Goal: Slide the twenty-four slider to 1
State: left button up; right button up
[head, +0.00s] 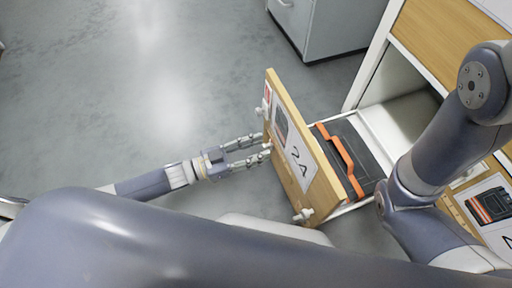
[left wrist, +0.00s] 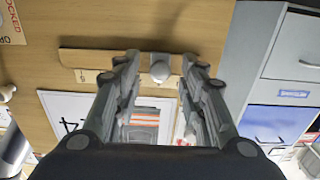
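The drawer front marked 24 (head: 300,160) is light wood and stands pulled out from the cabinet. In the left wrist view its face (left wrist: 90,25) fills much of the picture, with a pale strip (left wrist: 85,60) across it. A small round whitish slider knob (left wrist: 158,70) sits at the strip. My left gripper (head: 266,145) is open at the outer face of the drawer front. In the left wrist view the fingertips (left wrist: 160,60) lie on both sides of the knob; I cannot tell whether they touch it. My right gripper is out of view.
Behind the front, the drawer holds a black case with an orange handle (head: 340,160). Other wooden fronts (head: 435,35) are at the right. A grey cabinet (head: 335,25) stands at the back. The floor (head: 150,90) at left is clear.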

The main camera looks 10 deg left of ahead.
pick_arm(q)
jog(key=v, duration=1.2)
